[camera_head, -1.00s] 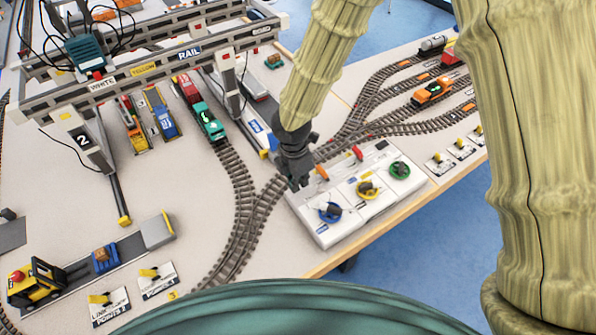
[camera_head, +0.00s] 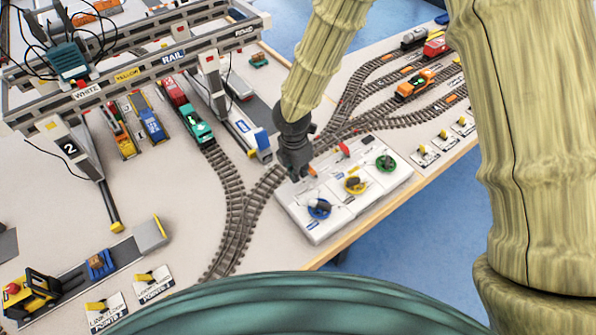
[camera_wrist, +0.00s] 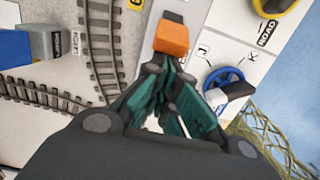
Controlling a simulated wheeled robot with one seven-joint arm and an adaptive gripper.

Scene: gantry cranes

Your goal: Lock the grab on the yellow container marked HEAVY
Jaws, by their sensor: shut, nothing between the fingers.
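My gripper (camera_head: 299,174) is shut and empty at the left end of a white control box (camera_head: 340,228). In the wrist view its fingertips (camera_wrist: 160,66) are closed just below an orange lever handle (camera_wrist: 172,36); I cannot tell whether they touch. The orange lever (camera_head: 313,171) is mostly beside my fingers in the head view. The box also has a red lever (camera_head: 343,149) and blue (camera_head: 319,208), yellow (camera_head: 355,185) and green (camera_head: 386,162) dials. A gantry crane (camera_head: 150,73) stands at upper left, with a teal trolley (camera_head: 67,60). I cannot make out a container marked HEAVY.
Track (camera_head: 240,205) curves left of the box, with a green locomotive (camera_head: 197,122) under the gantry. An orange locomotive (camera_head: 414,84) stands on tracks at upper right. A yellow forklift (camera_head: 30,294) and small lever plates (camera_head: 152,283) are at lower left. The table edge lies in front.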

